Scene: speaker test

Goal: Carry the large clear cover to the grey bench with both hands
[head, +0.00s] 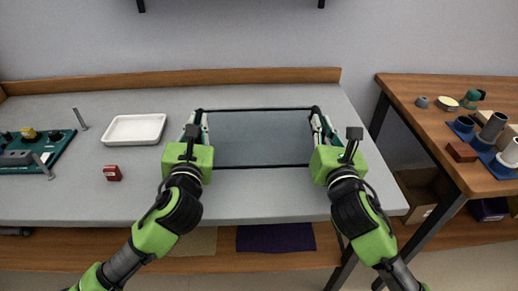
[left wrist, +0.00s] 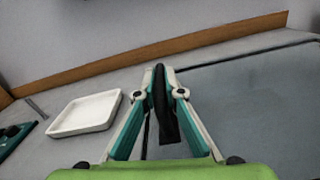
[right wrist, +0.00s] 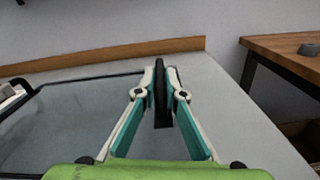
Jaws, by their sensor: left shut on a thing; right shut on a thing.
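The large clear cover (head: 258,140) is a see-through panel with a dark rim, held level between my two grippers over the grey bench (head: 262,205). I cannot tell whether it touches the bench top. My left gripper (head: 198,125) is shut on the cover's left edge; in the left wrist view its fingers (left wrist: 160,95) pinch a dark upright piece. My right gripper (head: 318,120) is shut on the right edge; in the right wrist view its fingers (right wrist: 160,95) pinch a similar dark piece. The cover's clear sheet also shows in both wrist views.
A white tray (head: 134,129), a small red block (head: 112,173) and a green board (head: 40,155) with parts lie left of the cover. A wooden backboard (head: 260,76) runs along the rear. A wooden table (head: 415,90) with cups and blocks stands right, across a gap.

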